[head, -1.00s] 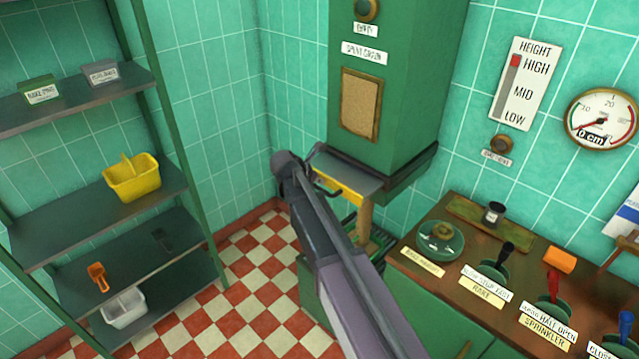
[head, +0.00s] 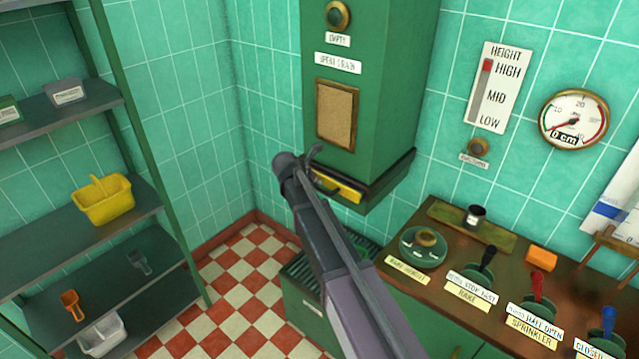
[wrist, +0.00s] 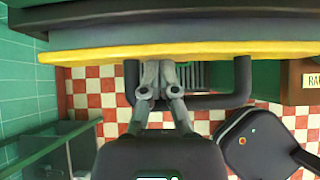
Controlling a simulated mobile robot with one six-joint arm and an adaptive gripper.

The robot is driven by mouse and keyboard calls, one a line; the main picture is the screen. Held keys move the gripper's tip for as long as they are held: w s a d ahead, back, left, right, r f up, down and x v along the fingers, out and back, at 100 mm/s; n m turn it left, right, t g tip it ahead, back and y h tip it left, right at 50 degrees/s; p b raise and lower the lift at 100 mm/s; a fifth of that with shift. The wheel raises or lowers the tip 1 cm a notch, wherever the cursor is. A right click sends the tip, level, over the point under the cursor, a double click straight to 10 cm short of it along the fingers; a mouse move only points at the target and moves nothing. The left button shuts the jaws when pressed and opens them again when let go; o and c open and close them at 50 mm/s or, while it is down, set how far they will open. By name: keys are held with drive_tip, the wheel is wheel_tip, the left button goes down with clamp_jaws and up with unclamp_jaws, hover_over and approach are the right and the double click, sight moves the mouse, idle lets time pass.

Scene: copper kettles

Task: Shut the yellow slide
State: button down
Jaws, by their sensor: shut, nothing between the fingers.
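The yellow slide (head: 347,193) sits at the bottom of the green hopper (head: 345,95) in the head view, its yellow front close under the hopper's body. In the wrist view its yellow front edge (wrist: 220,50) runs across the top, with a dark U-shaped handle (wrist: 215,101) below it. My gripper (wrist: 158,72) is shut and empty. Its fingers overlap the left part of the handle in the picture, with the tips just below the yellow edge; I cannot tell whether they touch. In the head view my arm hides the fingers and part of the slide.
A wooden bench (head: 475,252) with levers and labels stands at the right. A shelf rack (head: 75,225) with a yellow basket (head: 103,200) stands at the left. A dark grate (head: 312,265) lies below the hopper. Checkered floor (head: 240,265) is open between the rack and the hopper.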

drive_tip(key=shift+w+d+r, duration=0.1)
drive_tip(key=shift+w+d, duration=0.1)
drive_tip(key=shift+d, duration=0.05)
drive_tip(key=shift+a+r, duration=0.1)
drive_tip(key=shift+a, duration=0.05)
drive_tip(key=p+v, duration=0.7)
drive_tip(key=v, duration=0.3)
drive_tip(key=shift+s+f, duration=0.2)
drive_tip(key=shift+s, duration=0.05)
drive_tip(key=shift+a, duration=0.1)
idle(0.6)
